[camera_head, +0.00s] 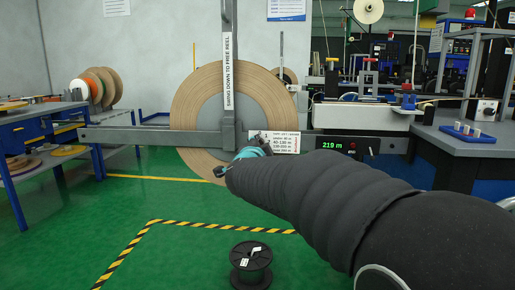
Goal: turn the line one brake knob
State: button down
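A large tan tape reel (188,110) hangs behind a grey upright post (228,100) labelled "SWING DOWN TO FREE REEL". A white plate with printed length settings (285,141) sits right of the post's foot. My arm reaches in from the lower right. My gripper (243,157), with a teal part, is in front of the post's foot, just left of and below the plate. No brake knob can be made out clearly; the gripper and arm cover that area. I cannot tell whether the gripper touches anything, or how far its fingers are apart.
A grey horizontal bar (135,135) extends left from the post. A green display (335,147) reads "219 m" beside the arm. A black spool (250,264) stands on the green floor. Blue benches flank both sides. Floor at lower left is clear inside striped tape (130,245).

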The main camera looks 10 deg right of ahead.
jog(key=c, duration=0.9)
grip_release()
jog(key=v, duration=1.2)
